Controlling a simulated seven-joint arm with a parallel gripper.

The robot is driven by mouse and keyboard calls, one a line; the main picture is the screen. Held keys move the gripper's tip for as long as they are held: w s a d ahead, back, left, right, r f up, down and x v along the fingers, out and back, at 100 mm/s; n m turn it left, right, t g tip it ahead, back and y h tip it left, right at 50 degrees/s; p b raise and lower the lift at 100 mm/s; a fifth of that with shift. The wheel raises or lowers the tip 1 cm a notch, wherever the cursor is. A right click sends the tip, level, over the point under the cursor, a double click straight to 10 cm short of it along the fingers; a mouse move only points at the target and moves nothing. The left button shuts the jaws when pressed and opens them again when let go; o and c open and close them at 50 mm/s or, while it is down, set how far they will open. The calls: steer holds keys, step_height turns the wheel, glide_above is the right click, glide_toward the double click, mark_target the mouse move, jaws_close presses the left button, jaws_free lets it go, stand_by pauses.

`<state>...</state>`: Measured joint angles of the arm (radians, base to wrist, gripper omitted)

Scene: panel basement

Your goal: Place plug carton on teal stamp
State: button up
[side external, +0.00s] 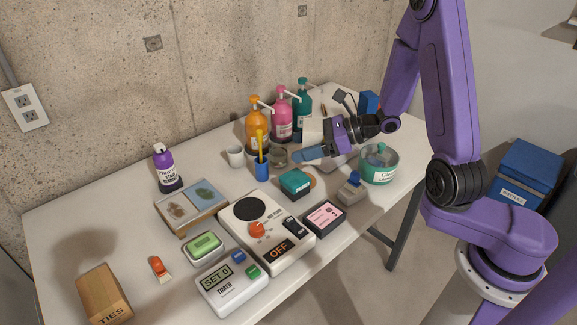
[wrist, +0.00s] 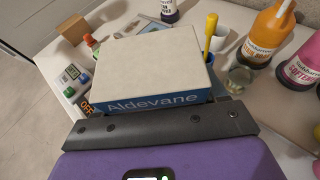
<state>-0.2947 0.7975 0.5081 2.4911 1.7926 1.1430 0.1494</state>
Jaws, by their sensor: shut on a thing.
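My gripper (side external: 325,150) is shut on a flat carton with a blue side (side external: 308,155), which I take to be the plug carton. It is held above the table's middle. In the wrist view the carton (wrist: 150,62) shows a pale, blank face and a blue side lettered "Aldevane". It hides much of the table behind it. A wooden board (side external: 182,231) to the left has a tan half with a brown mark and a pale blue half with a teal mark (side external: 204,194), seemingly the teal stamp. The carton is apart from the board, to its right.
Orange (side external: 258,130), pink (side external: 282,115) and green pump bottles stand behind. A blue cup with a yellow tool (side external: 262,170) and a white cup (side external: 235,156) stand between carton and board.

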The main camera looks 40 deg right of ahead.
glide_above(288, 177)
step_height(288, 177, down, 6)
steer(key=shift+d, duration=0.1)
steer(key=shift+f, duration=1.45)
steer(key=shift+f, duration=0.1)
steer(key=o, duration=1.1)
steer(key=v, duration=1.2)
